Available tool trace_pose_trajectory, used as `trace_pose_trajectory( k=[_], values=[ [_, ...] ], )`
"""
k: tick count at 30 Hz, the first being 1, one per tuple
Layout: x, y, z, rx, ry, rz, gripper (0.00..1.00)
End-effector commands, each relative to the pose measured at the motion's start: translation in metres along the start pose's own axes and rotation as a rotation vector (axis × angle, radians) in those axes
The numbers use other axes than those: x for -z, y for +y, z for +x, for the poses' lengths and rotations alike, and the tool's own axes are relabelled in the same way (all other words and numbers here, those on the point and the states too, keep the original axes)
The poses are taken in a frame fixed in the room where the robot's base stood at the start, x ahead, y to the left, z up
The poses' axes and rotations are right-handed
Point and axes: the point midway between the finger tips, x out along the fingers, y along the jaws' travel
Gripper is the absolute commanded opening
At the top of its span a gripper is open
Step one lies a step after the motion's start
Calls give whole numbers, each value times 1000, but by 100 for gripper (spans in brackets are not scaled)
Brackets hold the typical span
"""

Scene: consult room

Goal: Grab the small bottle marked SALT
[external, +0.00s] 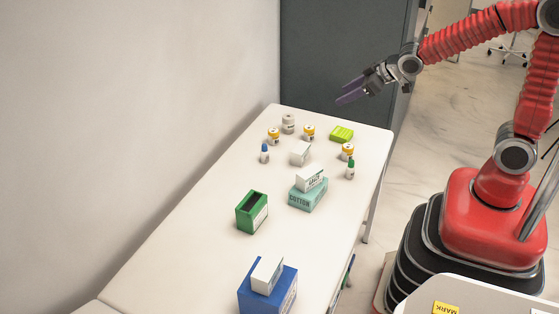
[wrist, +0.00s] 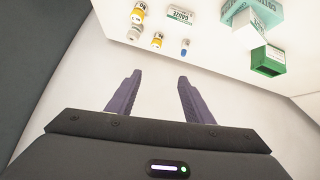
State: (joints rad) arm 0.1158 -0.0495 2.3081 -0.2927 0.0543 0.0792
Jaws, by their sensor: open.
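A small white bottle with a blue cap (external: 264,154) stands on the left of the table; it also shows in the wrist view (wrist: 185,48). Another small white bottle with a green cap (external: 350,170) stands near the table's right edge. I cannot read the label of either, so I cannot tell which is marked SALT. My gripper (external: 347,92) is open and empty, held in the air beyond the table's far end, apart from all items. In the wrist view, its two purple fingers (wrist: 159,92) are spread.
A gauze box (wrist: 186,17), a cotton box (external: 308,195), a green box (external: 252,212) and a blue box (external: 267,290) are nearer. A wall borders the left.

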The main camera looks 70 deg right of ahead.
Motion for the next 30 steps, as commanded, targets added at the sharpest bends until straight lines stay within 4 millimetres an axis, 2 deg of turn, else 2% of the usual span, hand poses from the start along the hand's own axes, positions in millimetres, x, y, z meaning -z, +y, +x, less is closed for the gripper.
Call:
trace_pose_trajectory(
  k=[3, 12, 17, 30],
  values=[
    [2, 1, 29, 10, 30, -14, 47],
    [3, -3, 95, 57, 120, -43, 47],
    [-2, -8, 128, 94, 166, -53, 47],
    [-38, -33, 206, 225, 295, -48, 47]
  ],
)
